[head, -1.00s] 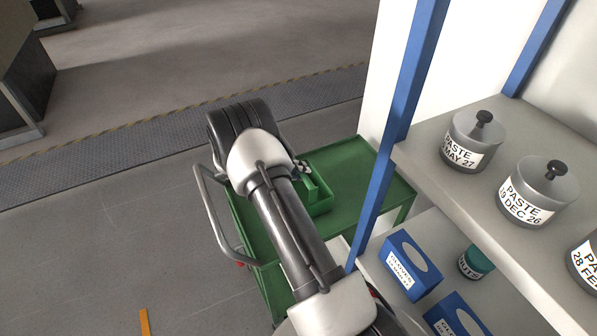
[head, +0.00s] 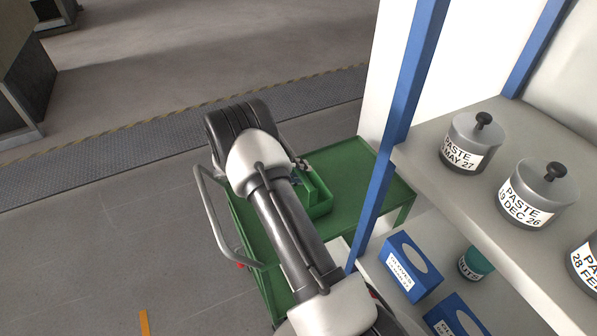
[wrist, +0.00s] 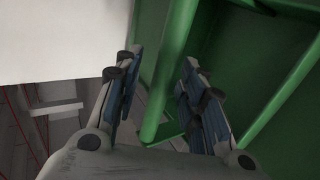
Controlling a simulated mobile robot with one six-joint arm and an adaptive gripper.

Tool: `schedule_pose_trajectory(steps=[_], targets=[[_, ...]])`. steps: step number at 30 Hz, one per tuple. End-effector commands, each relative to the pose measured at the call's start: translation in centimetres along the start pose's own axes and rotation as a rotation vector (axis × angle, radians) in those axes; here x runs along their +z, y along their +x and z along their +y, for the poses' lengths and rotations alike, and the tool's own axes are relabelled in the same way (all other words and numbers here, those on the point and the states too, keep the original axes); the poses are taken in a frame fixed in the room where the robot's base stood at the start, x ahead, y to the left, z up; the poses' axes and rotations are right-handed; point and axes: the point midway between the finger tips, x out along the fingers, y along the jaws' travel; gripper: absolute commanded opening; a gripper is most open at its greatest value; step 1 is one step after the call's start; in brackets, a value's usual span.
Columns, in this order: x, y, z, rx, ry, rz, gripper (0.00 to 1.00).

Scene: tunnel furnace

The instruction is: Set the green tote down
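The green tote (head: 321,206) sits on the top of a green cart (head: 352,168), partly hidden behind my arm in the head view. My gripper (head: 299,172) is at the tote's upper part, mostly hidden by my wrist. In the wrist view my gripper (wrist: 163,70) has its two blue-padded fingers spread apart. A green bar (wrist: 170,60), which looks like the tote's handle, runs between them, with a gap visible beside the left finger. The tote looks level; its underside is hidden.
A shelf (head: 440,190) with blue posts stands close on the right. It holds grey paste jars (head: 472,142), blue glove boxes (head: 410,268) and a teal-lidded jar (head: 476,263). The cart's grey handle (head: 215,220) is on the left. The cart top right of the tote is clear.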

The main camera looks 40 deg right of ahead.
Motion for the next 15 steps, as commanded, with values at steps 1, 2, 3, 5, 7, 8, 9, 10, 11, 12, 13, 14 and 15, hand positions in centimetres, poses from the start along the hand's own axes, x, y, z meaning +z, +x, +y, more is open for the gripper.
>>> schedule_pose_trajectory(steps=[1,2,3,5,7,8,9,10,11,12,13,14,15], targets=[[-0.1,-1.1,0.0,-0.001,-0.001,0.005,0.37],[-0.2,-1.7,0.0,-0.001,-0.001,0.007,0.37],[-0.2,-2.6,0.1,-0.001,-0.001,0.007,0.37],[-0.2,-4.0,0.1,0.0,0.0,0.007,0.37],[-0.2,-5.6,0.1,-0.001,0.0,0.007,0.37],[-0.2,-6.2,0.1,-0.001,0.0,0.007,0.37],[-0.1,-7.1,0.1,0.0,0.0,0.007,0.37],[-0.1,-7.7,0.1,-0.001,0.0,0.007,0.37],[-0.1,-8.3,0.1,-0.001,0.0,0.006,0.37],[-0.1,-9.0,0.1,0.0,0.0,0.006,0.37],[-0.1,-9.5,0.1,0.0,-0.001,0.006,0.37],[-0.1,-9.9,0.0,-0.001,-0.001,0.005,0.37],[-0.1,-10.4,0.0,-0.001,0.0,0.005,0.37]])
